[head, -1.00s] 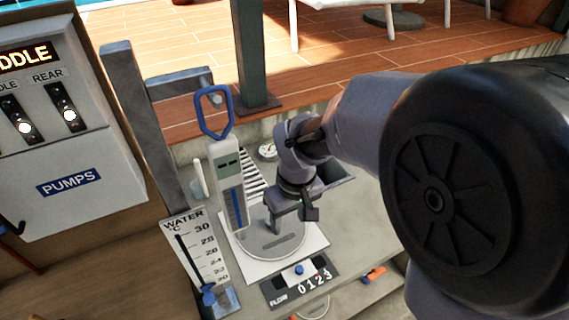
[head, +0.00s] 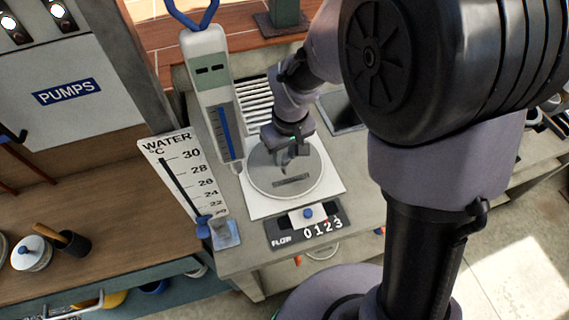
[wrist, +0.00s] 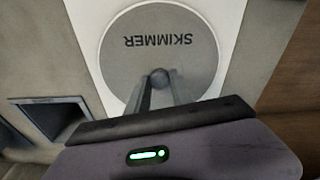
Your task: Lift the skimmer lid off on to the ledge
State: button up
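The skimmer lid (wrist: 120,60) is a round grey disc marked SKIMMER, with a small dark knob (wrist: 160,77) near its middle. In the head view the lid (head: 262,180) lies flat in a white square surround on the grey ledge (head: 240,258). My gripper (head: 288,165) is low over the lid and hides its knob there. In the wrist view my gripper's two fingers (wrist: 160,84) stand on either side of the knob. The gap to the knob is very small; I cannot tell whether the fingers press on it.
A water thermometer board (head: 183,178) and a tall meter with a blue handle (head: 212,85) stand left of the lid. A flow counter (head: 305,226) sits in front of it. A slatted grille (head: 254,104) and a dark square opening (head: 340,112) are behind. Bare ledge shows to the right.

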aim_at(285, 157)
grip_shut()
dwell(1.1)
jog(key=shift+r, duration=0.1)
notch_tip(285, 157, up, 10)
jog(key=p, duration=0.4)
jog(key=shift+p, duration=0.3)
